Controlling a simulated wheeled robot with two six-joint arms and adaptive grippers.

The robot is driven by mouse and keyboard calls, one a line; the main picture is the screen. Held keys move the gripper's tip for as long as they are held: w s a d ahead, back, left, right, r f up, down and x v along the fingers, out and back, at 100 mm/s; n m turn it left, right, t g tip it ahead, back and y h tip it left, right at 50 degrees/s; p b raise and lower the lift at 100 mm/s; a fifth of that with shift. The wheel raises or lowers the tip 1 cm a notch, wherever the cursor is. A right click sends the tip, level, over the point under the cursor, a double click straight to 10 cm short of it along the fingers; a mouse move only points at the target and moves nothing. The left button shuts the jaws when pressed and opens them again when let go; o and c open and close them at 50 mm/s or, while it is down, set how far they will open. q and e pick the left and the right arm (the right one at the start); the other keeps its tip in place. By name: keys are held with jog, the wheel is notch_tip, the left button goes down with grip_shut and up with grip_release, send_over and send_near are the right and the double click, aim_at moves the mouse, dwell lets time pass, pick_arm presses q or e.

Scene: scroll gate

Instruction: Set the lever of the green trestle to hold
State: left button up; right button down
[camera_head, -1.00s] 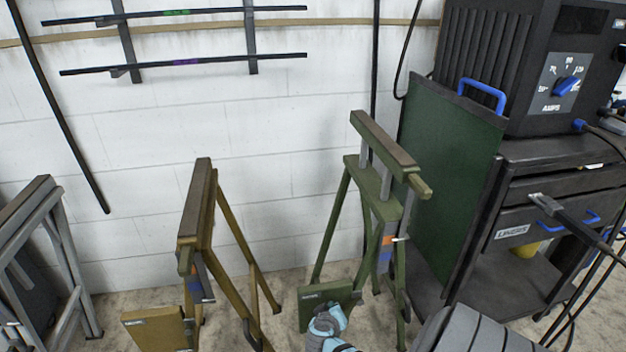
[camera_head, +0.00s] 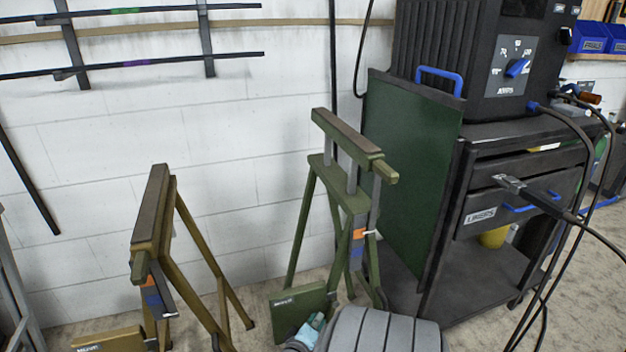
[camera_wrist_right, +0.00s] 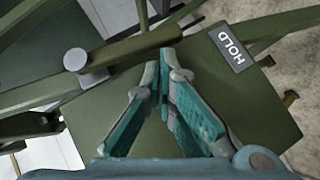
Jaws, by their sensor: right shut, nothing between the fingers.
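The green trestle (camera_head: 340,193) stands upright by the wall in the head view, with a green plate (camera_head: 293,310) low on its left. In the right wrist view the plate (camera_wrist_right: 120,125) carries a green lever (camera_wrist_right: 130,49) on a round grey pivot (camera_wrist_right: 76,58). The lever runs rightward and points near the dark "HOLD" label (camera_wrist_right: 232,47). My right gripper (camera_wrist_right: 168,58) is shut and empty, its tips close to the lever's end; I cannot tell if they touch. In the head view my right gripper (camera_head: 309,329) is partly hidden at the plate's lower right. My left gripper is not in view.
A yellow-brown trestle (camera_head: 155,215) with a similar plate (camera_head: 110,340) stands to the left. A dark green panel (camera_head: 410,175) leans behind the green trestle, beside a black cart (camera_head: 480,262) bearing a welding machine. Cables hang at the cart's right. Bare floor lies between the trestles.

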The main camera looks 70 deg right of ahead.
dwell(0.5)
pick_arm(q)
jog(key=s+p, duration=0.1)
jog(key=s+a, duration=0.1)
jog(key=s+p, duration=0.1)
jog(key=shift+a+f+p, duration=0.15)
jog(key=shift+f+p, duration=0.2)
pick_arm(e)
jog(key=w+a+r, duration=0.2)
jog(key=w+a, duration=0.2)
jog(key=a, duration=0.8)
jog(key=shift+a, duration=0.2)
jog(key=shift+w+f, duration=0.1)
